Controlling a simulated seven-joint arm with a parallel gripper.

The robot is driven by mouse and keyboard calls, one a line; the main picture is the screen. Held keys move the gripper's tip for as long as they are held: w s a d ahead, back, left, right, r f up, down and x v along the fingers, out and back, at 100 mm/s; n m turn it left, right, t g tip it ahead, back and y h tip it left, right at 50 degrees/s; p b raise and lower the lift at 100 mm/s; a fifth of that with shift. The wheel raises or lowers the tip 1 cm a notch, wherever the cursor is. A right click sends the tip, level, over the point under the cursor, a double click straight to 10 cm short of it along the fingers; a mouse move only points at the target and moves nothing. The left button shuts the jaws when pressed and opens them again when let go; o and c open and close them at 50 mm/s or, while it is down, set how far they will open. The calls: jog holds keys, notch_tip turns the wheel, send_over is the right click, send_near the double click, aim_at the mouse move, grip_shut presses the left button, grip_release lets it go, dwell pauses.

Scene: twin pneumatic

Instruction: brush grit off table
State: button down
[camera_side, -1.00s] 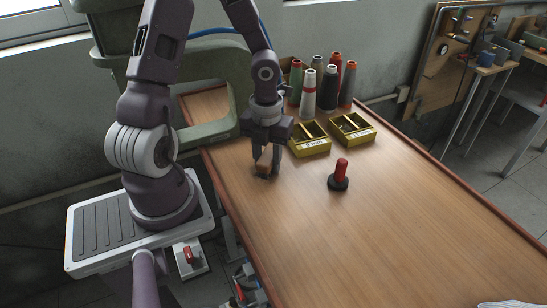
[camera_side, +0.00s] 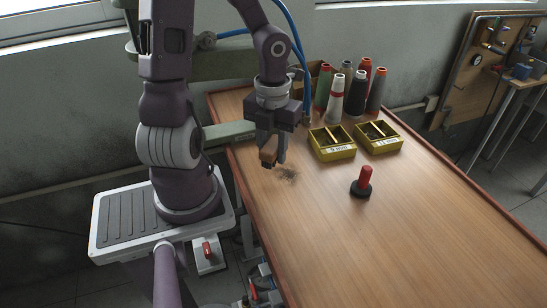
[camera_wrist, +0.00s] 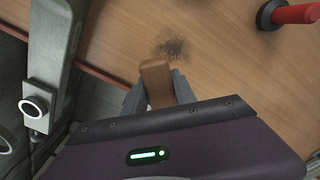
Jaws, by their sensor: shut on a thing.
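The grit (camera_side: 287,174) is a dark smudge of specks on the wooden table (camera_side: 400,235), near its left edge. In the wrist view the grit (camera_wrist: 172,48) lies just beyond the brush. My gripper (camera_side: 273,160) is shut on a brush with a brown wooden body (camera_side: 268,157). In the side view the brush is above and slightly left of the grit, apart from the table. In the wrist view the brush (camera_wrist: 157,82) sits between my fingers (camera_wrist: 158,95). Its bristles are mostly hidden.
A red-handled object with a black base (camera_side: 362,182) stands right of the grit. Two yellow bins (camera_side: 332,143) (camera_side: 378,137) and several thread cones (camera_side: 337,97) stand behind. A green-grey machine arm (camera_side: 230,133) is at the left edge. The front table is clear.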

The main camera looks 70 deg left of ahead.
aim_at(275, 143)
jog(key=shift+w+r, duration=0.1)
jog(key=shift+r, duration=1.45)
jog(key=shift+w, duration=0.3)
jog(key=w+d+r, duration=0.1)
jog(key=w+d, duration=0.2)
jog(key=w, duration=1)
jog(key=w+d+r, duration=0.1)
jog(key=w+d, duration=0.2)
jog(key=w, duration=1)
jog(key=w+d+f, duration=0.3)
jog(key=w+d, duration=0.1)
jog(key=d, duration=0.1)
notch_tip(275, 143, down, 7)
jog(key=shift+d+f, duration=0.15)
jog(key=shift+f, duration=0.2)
